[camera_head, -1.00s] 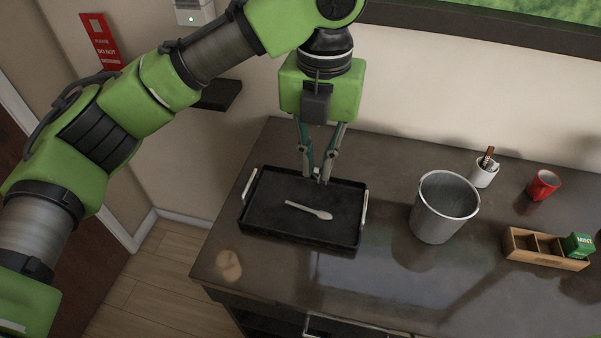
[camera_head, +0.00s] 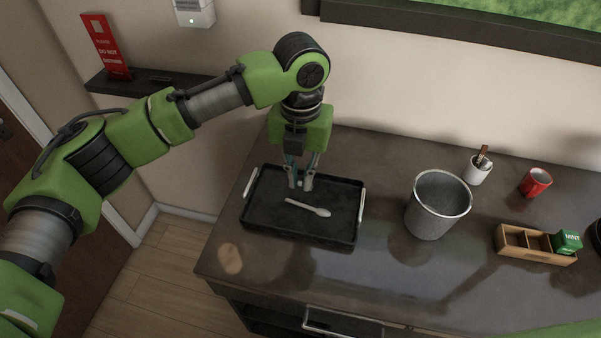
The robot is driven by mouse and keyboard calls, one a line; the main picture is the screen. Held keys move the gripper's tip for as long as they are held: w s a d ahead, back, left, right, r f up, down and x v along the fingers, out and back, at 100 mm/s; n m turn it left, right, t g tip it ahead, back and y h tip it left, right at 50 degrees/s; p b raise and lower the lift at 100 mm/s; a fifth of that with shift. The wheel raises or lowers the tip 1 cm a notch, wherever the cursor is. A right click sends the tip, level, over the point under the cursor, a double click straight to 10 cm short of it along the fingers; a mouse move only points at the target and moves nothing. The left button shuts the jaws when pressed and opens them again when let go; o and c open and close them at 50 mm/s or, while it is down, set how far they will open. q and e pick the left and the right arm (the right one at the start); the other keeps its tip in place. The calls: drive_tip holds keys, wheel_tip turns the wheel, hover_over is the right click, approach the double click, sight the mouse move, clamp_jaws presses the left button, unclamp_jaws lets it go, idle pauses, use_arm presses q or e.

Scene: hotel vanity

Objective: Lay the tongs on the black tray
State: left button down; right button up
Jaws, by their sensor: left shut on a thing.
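The black tray (camera_head: 262,224) lies on the counter's left part, with pale handles at its left and right ends. A pale spoon-shaped utensil (camera_head: 308,207) lies in it. My left gripper (camera_head: 300,184) points down over the tray's back part, just behind the utensil. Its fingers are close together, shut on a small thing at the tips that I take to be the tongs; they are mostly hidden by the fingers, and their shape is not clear. No other tongs show. My right gripper is not in view.
A metal bin (camera_head: 434,208) stands right of the tray. Farther right are a white cup (camera_head: 477,173) with brown sticks, a red mug (camera_head: 535,183) and a wooden box (camera_head: 520,245) with a green mint packet (camera_head: 567,241). Bare counter lies in front of the bin.

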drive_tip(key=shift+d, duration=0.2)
use_arm(q)
drive_tip(key=c, duration=2.1)
unclamp_jaws()
drive_tip(key=shift+f, duration=0.15)
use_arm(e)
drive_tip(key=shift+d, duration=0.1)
use_arm(q)
wheel_tip(320, 180, up, 12)
drive_tip(key=b, duration=0.2)
drive_tip(key=shift+r+b, duration=0.2)
drive_tip(key=shift+b, duration=0.15)
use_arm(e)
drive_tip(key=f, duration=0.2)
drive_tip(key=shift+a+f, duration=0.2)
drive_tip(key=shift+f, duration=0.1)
